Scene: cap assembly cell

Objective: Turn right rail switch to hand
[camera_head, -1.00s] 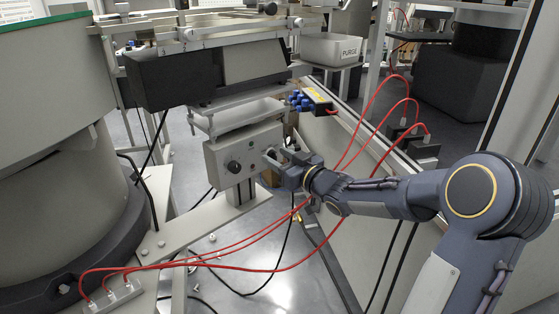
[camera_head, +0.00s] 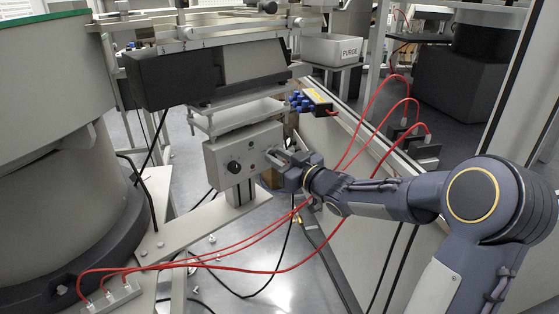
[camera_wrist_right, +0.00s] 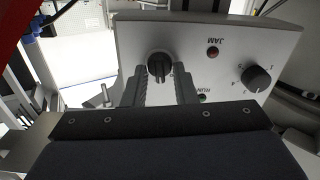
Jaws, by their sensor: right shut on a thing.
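The grey control box (camera_head: 215,158) stands below the feeder unit, its front facing me. My right gripper (camera_head: 275,156) is at the right part of that front. In the right wrist view the black right rail switch (camera_wrist_right: 159,66) sits between the fingertips of my right gripper (camera_wrist_right: 160,82), which is shut on it. In the head view the fingers hide this switch. A second black knob (camera_head: 233,167) is on the left of the box; it also shows in the wrist view (camera_wrist_right: 256,78), apart from the fingers. My left gripper is not in view.
In the wrist view a red JAM lamp (camera_wrist_right: 213,52) and a green RUN lamp (camera_wrist_right: 202,97) sit near the fingers. Red cables (camera_head: 350,158) run close to my right wrist. A PURGE bin (camera_head: 332,49) stands behind. A large round bowl base (camera_head: 50,185) fills the left.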

